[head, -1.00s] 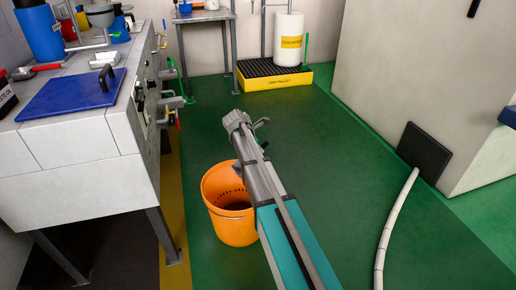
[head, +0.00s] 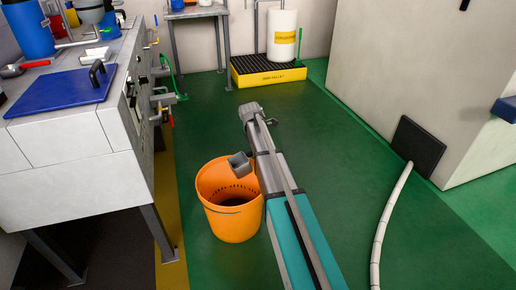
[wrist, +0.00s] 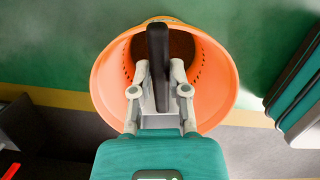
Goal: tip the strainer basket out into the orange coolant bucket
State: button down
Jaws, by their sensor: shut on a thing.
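The orange coolant bucket (head: 233,222) stands on the green floor, with dark contents low inside. It also fills the middle of the wrist view (wrist: 105,82), seen from above. My gripper (wrist: 157,84) is over the bucket, its fingers shut on a black handle (wrist: 158,48). A grey metal part, which I take to be the strainer basket (wrist: 148,100), shows between the fingers; most of it is hidden. In the head view a small grey box shape, likely the basket (head: 240,163), sits tilted above the bucket's far right rim. My arm hides the gripper there.
A grey bench (head: 70,140) with a blue board (head: 62,90) stands at left. A yellow spill pallet (head: 268,72) holding a white drum (head: 283,35) is at the back. A large pale cabinet (head: 400,80) and a white hose (head: 390,220) are at right. Floor between is clear.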

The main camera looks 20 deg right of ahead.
jog(key=shift+f, duration=0.15)
jog(key=shift+w+d+f+y+b, duration=0.1)
jog(key=shift+d+f+y+b, duration=0.05)
jog(key=shift+f+y+b, duration=0.3)
jog(key=shift+d+f+y+b, duration=0.15)
jog(key=shift+f+y+b, duration=0.2)
jog(key=shift+f+b, duration=0.15)
jog(key=shift+d+f+y+b, duration=0.1)
jog(key=shift+f+y+b, duration=0.3)
jog(key=shift+f+y, duration=0.15)
jog(key=shift+r, duration=0.15)
jog(key=shift+r+p, duration=2)
jog(key=shift+p, duration=0.05)
